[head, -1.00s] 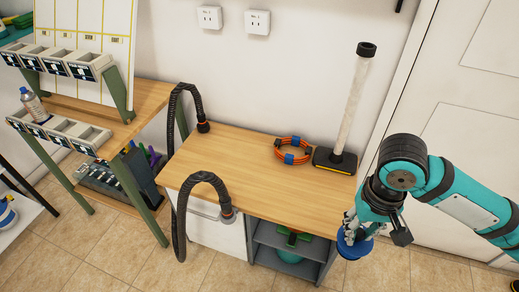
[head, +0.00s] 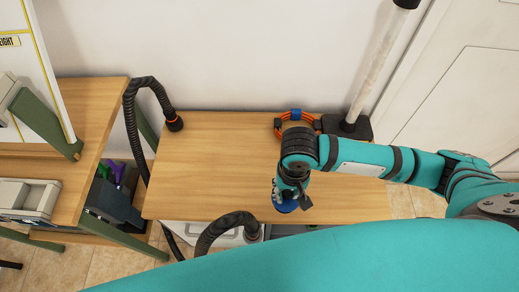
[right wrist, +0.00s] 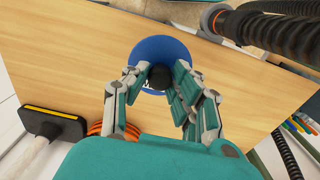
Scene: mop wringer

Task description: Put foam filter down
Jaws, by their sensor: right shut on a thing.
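The foam filter appears as a blue round piece with a dark centre. It shows in the right wrist view (right wrist: 151,45) and partly in the head view (head: 284,205). My right gripper (right wrist: 158,80) is shut on its dark middle part, with fingers on both sides. In the head view my right gripper (head: 287,186) points down over the front part of the wooden tabletop (head: 215,160). Whether the filter touches the wood or hangs above it, I cannot tell. My left gripper is not in view.
An orange coiled hose (head: 281,127) with blue bands lies at the back, beside a black-based upright tube (head: 352,126). Black ribbed hoses stand at the back left (head: 174,121) and front edge (head: 250,231). The tabletop's left and middle are clear.

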